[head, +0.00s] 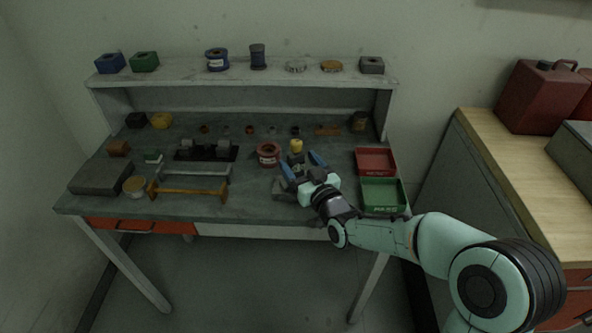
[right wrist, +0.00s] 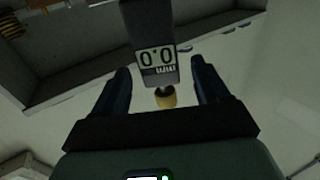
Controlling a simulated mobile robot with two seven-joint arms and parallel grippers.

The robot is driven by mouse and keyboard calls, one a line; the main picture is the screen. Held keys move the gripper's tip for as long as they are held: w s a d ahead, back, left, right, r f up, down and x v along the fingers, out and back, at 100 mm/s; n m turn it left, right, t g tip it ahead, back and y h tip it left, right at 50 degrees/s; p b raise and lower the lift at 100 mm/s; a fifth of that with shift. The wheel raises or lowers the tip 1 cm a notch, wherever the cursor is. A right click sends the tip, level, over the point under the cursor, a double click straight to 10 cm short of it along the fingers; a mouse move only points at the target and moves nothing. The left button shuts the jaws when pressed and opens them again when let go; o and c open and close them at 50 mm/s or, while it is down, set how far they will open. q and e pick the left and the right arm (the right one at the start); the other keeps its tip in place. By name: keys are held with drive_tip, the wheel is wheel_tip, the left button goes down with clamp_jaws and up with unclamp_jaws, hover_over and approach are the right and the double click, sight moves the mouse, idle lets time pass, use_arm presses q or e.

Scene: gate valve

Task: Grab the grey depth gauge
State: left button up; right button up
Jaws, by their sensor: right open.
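The grey depth gauge (right wrist: 150,25) shows in the right wrist view as an upright-looking grey body with a display reading 0.0 mm, upside down. My right gripper (right wrist: 160,75) is open, with one dark finger on each side of the gauge's lower end and a visible gap on both sides. In the head view my right gripper (head: 298,160) is over the right half of the workbench, its blue fingers spread. The gauge is hard to make out there between the fingers. A yellow piece (right wrist: 165,97) shows just beyond the display; it also shows in the head view (head: 296,146). My left gripper is out of view.
A red tray (head: 375,149) and a green tray (head: 366,205) are right of the gripper. A red spool (head: 268,148) stands close on its left. An orange-brown frame (head: 188,192) and dark fixture lie further left. A raised shelf (head: 190,72) runs along the back.

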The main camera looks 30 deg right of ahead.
sight(293, 155)
drive_tip(key=w, duration=0.4)
drive_tip(key=shift+w+d+f+p, duration=0.1)
drive_tip(key=shift+w+p, duration=0.1)
drive_tip(key=shift+p, duration=0.2)
drive_tip(key=c, duration=1.3)
